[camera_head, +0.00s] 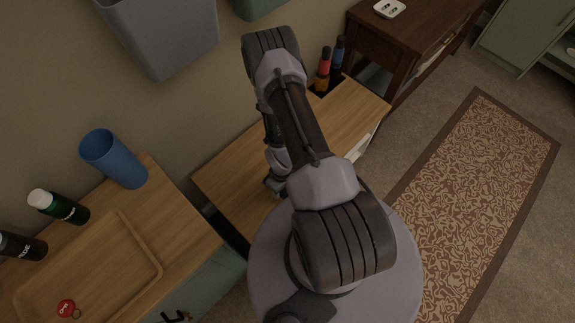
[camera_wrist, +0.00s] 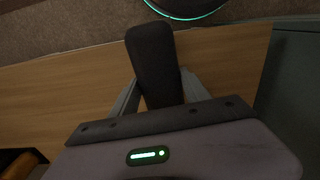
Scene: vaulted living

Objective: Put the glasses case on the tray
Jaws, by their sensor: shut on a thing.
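A dark glasses case (camera_wrist: 153,60) shows in the wrist view, lengthwise between the two fingers of my gripper (camera_wrist: 160,90). My gripper is shut on it, and the case sticks out past the fingertips above a wooden surface. In the head view my arm hides the case, and only part of my gripper (camera_head: 276,184) shows over the middle wooden table (camera_head: 225,172). The wooden tray (camera_head: 105,258) lies on the left cabinet top, to the lower left of my gripper. A red round tag (camera_head: 67,308) with a ring lies in it.
A blue cup (camera_head: 115,160), a green bottle with a white cap (camera_head: 60,207) and a black bottle (camera_head: 20,246) stand behind the tray. A dark gap separates the cabinet from the middle table. Red and blue bottles (camera_head: 323,70) stand at that table's far end. A grey bin (camera_head: 165,35) is above.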

